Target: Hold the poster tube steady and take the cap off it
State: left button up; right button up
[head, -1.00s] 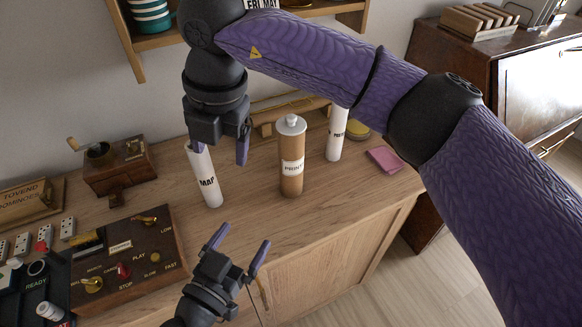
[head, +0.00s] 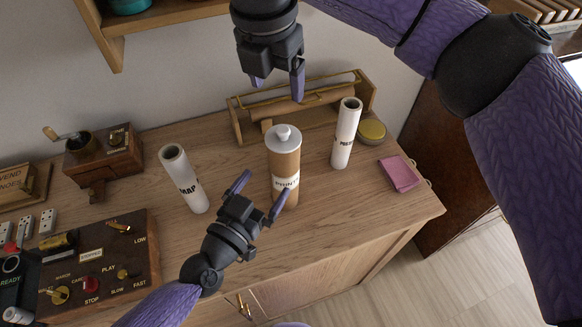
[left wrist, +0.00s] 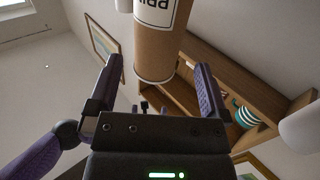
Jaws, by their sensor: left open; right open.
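The brown poster tube (head: 284,165), with a white label reading PRINTS or similar, stands upright on the wooden cabinet top. Its pale grey cap with a small knob (head: 283,136) sits on its top end. My left gripper (head: 260,193) is open in front of the tube, low near the label, one finger overlapping the label in the head view. In the left wrist view the tube (left wrist: 157,50) shows between the open fingers (left wrist: 157,75), with gaps on both sides. My right gripper (head: 277,88) is open and empty above and behind the cap.
A white MAP tube (head: 182,178) stands left and another white tube (head: 346,133) stands right. Behind is a wooden rack with a roll (head: 302,107). A yellow tin (head: 371,131) and pink pad (head: 400,173) lie right. A control box (head: 100,262) is front left.

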aim_at(276, 170)
pick_arm(q)
jog(key=x, duration=0.7)
jog(key=shift+w+d, duration=0.25)
pick_arm(e)
jog(key=shift+s, duration=0.15)
pick_arm(q)
grip_shut()
pick_arm(e)
jog(key=f, duration=0.3)
jog(key=w+f, duration=0.1)
jog(key=f, duration=0.5)
jog(key=shift+w+d+f, duration=0.15)
jog(key=shift+d+f, duration=0.15)
jog(key=shift+f, duration=0.1)
